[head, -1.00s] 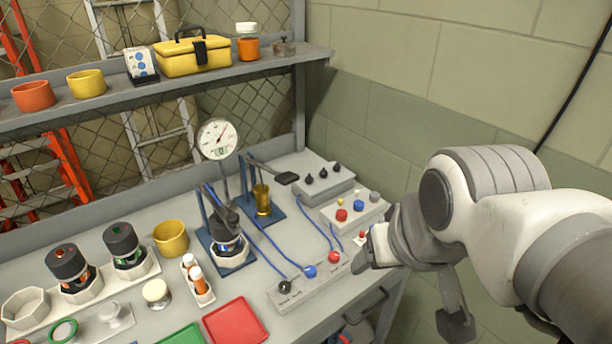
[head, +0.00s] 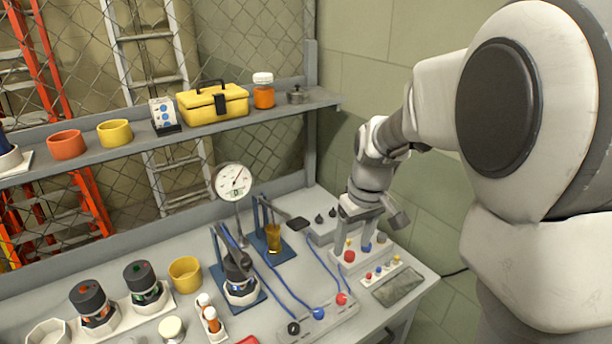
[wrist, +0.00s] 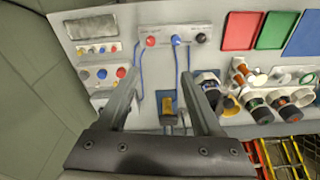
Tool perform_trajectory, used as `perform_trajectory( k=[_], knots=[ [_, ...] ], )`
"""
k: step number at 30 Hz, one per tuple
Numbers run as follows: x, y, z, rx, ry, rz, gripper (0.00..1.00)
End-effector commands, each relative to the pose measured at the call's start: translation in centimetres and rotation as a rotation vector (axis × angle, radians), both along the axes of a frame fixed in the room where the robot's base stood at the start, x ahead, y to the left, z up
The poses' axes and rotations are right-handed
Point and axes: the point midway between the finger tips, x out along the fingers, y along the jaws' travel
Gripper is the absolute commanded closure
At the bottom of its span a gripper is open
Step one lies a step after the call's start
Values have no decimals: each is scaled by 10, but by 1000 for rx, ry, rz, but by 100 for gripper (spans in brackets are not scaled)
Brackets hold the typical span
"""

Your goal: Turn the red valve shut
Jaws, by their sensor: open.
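In the head view, a round red knob (head: 349,257) sits on a pale block with a blue knob (head: 367,248) and small yellow ones, at the right of the bench. A second red knob (head: 341,298) is on the front hose block (head: 318,318). No label shows which one is the valve. My gripper (head: 358,232) points down over the right block, close to its knobs. In the wrist view, my gripper (wrist: 160,78) has its fingers apart with nothing between them. The right block's red knob (wrist: 121,72) lies beside the left fingertip; contact cannot be told.
A dial gauge (head: 231,181) and a blue stand (head: 272,252) are left of my gripper. Blue hoses cross the bench to the front block. A small peg tray (head: 380,271) and a grey plate (head: 398,287) lie right. A shelf (head: 150,133) hangs behind.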

Motion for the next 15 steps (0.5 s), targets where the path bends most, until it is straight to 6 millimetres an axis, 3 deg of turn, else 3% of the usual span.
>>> perform_trajectory(
  k=[6,15],
  knots=[
    [37,-2,-38,-43,82,91,33],
    [56,-4,-71,-74,127,159,33]
  ],
)
